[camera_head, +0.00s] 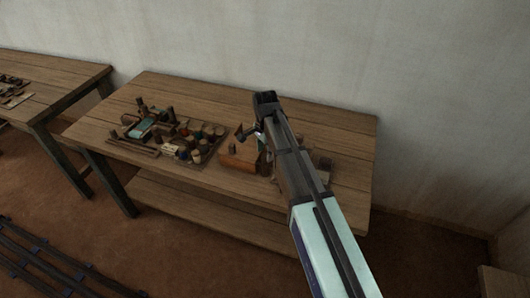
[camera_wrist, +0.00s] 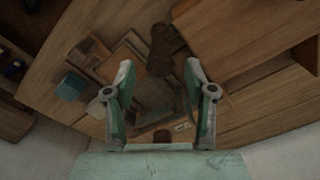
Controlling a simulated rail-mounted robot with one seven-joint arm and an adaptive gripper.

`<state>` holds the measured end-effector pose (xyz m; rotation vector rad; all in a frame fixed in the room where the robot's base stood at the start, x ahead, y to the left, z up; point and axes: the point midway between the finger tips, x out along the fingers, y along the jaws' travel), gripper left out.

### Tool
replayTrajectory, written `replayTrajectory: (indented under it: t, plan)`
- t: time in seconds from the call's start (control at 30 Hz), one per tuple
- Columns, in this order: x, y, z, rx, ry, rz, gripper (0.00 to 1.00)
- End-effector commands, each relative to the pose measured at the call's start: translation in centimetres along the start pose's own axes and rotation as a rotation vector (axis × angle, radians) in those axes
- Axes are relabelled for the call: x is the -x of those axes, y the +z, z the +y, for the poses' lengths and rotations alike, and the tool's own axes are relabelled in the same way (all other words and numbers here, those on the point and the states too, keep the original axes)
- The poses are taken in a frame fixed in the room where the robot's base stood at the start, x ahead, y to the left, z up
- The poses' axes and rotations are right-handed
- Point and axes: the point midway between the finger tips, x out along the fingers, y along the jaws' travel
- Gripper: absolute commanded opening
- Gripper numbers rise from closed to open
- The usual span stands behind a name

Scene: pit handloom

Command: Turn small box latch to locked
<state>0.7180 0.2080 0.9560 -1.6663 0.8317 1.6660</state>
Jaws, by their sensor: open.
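A small brown wooden box (camera_head: 238,160) sits on the workbench in the head view, partly covered by my arm. My gripper (camera_head: 246,133) is above the bench close to this box. In the wrist view my gripper (camera_wrist: 158,72) is open, its two pale green fingers apart with nothing held between them. Wooden box-like pieces (camera_wrist: 110,62) lie left of the fingers, and a dark brown piece (camera_wrist: 163,50) lies beyond the gap. I cannot make out the latch or its position in either view.
The wooden workbench (camera_head: 345,125) stands against a pale wall. Left of the box are several spools and small blocks (camera_head: 195,142) and a small loom-like frame (camera_head: 145,127). A teal block (camera_wrist: 72,87) shows in the wrist view. The bench's back right is clear.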

Motion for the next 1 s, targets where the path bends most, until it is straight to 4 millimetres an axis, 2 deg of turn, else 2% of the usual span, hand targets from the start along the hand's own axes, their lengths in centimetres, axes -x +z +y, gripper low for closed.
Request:
replayTrajectory:
  t: [0.23, 0.53, 0.57, 0.6, 0.7, 1.0]
  plan:
    - [-1.6, 0.0, 0.0, 0.000, 0.000, 0.000, 0.55]
    - [-1.7, 0.0, 0.0, 0.000, 0.000, 0.000, 0.55]
    - [-1.7, 0.0, 0.0, 0.000, 0.000, 0.000, 0.48]
    - [-1.7, 0.0, 0.0, 0.000, 0.000, 0.000, 0.34]
    - [-1.7, 0.0, 0.0, 0.000, 0.000, 0.000, 0.00]
    - [-1.8, 0.0, 0.0, 0.010, 0.001, 0.000, 0.00]
